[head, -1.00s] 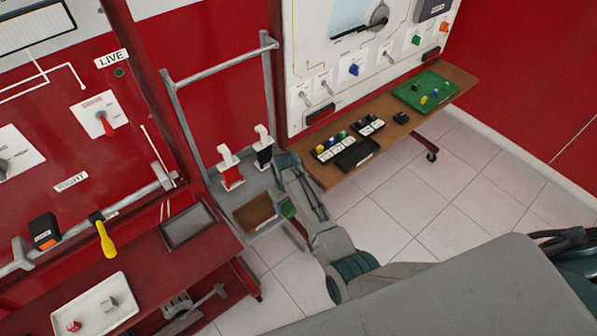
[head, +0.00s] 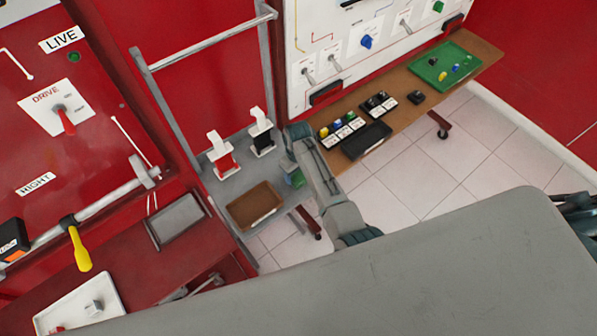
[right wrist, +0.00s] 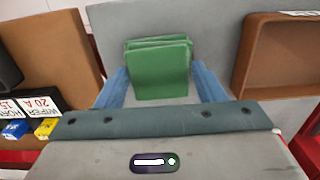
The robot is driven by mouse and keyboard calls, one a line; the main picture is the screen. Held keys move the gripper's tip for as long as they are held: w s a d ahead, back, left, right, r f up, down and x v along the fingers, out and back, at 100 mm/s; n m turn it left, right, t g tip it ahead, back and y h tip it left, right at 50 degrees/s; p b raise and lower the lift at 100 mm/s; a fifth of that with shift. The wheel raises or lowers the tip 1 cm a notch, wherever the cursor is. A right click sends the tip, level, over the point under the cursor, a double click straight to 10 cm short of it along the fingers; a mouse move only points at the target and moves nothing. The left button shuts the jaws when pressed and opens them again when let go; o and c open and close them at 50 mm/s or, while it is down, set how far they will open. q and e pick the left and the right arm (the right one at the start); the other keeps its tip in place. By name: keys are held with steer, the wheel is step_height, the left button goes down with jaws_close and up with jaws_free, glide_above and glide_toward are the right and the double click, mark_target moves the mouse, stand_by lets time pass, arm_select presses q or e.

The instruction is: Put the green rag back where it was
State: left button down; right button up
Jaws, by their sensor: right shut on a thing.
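The green rag (head: 298,180) is a small folded cloth by the right edge of the grey cart shelf. In the right wrist view the rag (right wrist: 158,70) is between the blue fingers of my right gripper (right wrist: 160,85), with the grey shelf behind it. My right gripper (head: 292,172) is shut on the rag in the head view, where the arm partly covers it. I cannot tell whether the rag touches the shelf. My left gripper is not in view.
The cart shelf (head: 232,187) also holds a brown tray (head: 254,205), a red-and-white bottle (head: 221,157) and a black-and-white bottle (head: 262,133). A brown bench (head: 400,110) with a green tray (head: 445,65) stands to the right. A red bench (head: 120,265) stands at left.

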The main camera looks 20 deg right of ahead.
mark_target(298, 175)
steer(key=shift+s+r, duration=0.1)
steer(key=shift+s, duration=0.05)
steer(key=o, duration=0.8)
steer(key=shift+o, duration=0.9)
steer(key=shift+r, duration=0.15)
arm_select(q)
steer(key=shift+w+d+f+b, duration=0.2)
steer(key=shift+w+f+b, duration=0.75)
steer(key=shift+b, duration=0.05)
arm_select(e)
step_height(298, 175, up, 12)
